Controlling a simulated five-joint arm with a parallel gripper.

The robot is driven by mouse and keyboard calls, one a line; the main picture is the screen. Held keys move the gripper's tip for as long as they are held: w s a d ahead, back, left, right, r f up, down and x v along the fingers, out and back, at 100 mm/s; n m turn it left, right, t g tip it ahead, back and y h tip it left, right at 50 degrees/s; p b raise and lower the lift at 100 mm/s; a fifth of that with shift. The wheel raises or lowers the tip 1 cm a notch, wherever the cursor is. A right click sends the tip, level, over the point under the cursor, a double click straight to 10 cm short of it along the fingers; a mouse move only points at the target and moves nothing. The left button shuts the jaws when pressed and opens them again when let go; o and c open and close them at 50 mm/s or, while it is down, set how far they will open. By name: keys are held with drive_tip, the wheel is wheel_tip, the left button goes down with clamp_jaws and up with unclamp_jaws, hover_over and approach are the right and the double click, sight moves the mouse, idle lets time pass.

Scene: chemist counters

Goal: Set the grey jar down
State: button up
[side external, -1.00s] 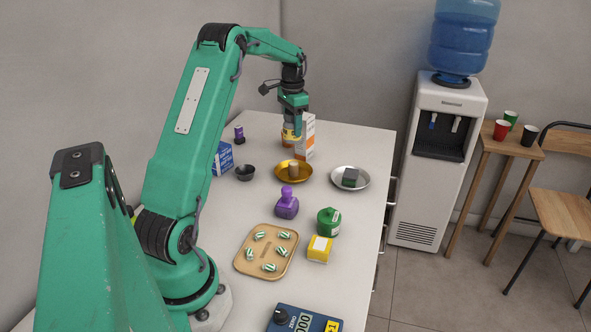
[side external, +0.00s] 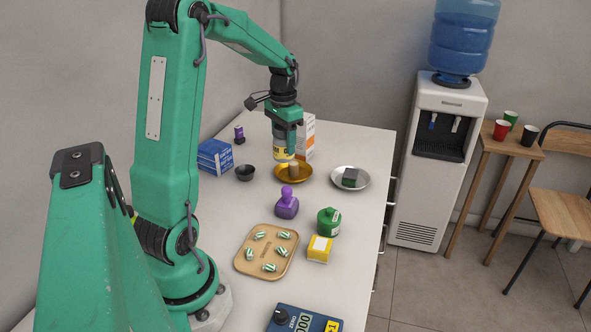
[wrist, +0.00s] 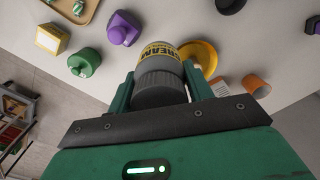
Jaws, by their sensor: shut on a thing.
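My gripper (side external: 287,144) is shut on the jar and points down. The jar's lower end overlaps the left rim of the gold dish (side external: 280,177) in the side view. I cannot tell how far the jar is above the counter (side external: 345,205).
Nearby are an orange-and-white carton (side external: 309,140), a silver dish (side external: 362,184) with a dark block, a black bowl (side external: 245,173) and a purple bottle (side external: 287,206). Counter between bowl and purple bottle is clear.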

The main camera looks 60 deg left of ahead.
drive_tip(key=s+d+f+n, duration=0.1)
drive_tip(key=s+d, duration=0.7)
drive_tip(key=shift+s+d+f, duration=0.3)
drive_tip(key=shift+a, duration=0.1)
drive_tip(key=s+a+f, duration=0.4)
drive_tip(key=a+f, duration=0.3)
drive_tip(key=a, duration=0.3)
drive_tip(key=shift+s+a, duration=0.2)
drive_tip(key=shift+a, duration=0.1)
drive_tip(key=shift+f, duration=0.1)
drive_tip(key=shift+f, duration=1.9)
drive_tip(key=shift+f, duration=0.15)
drive_tip(key=o, duration=1)
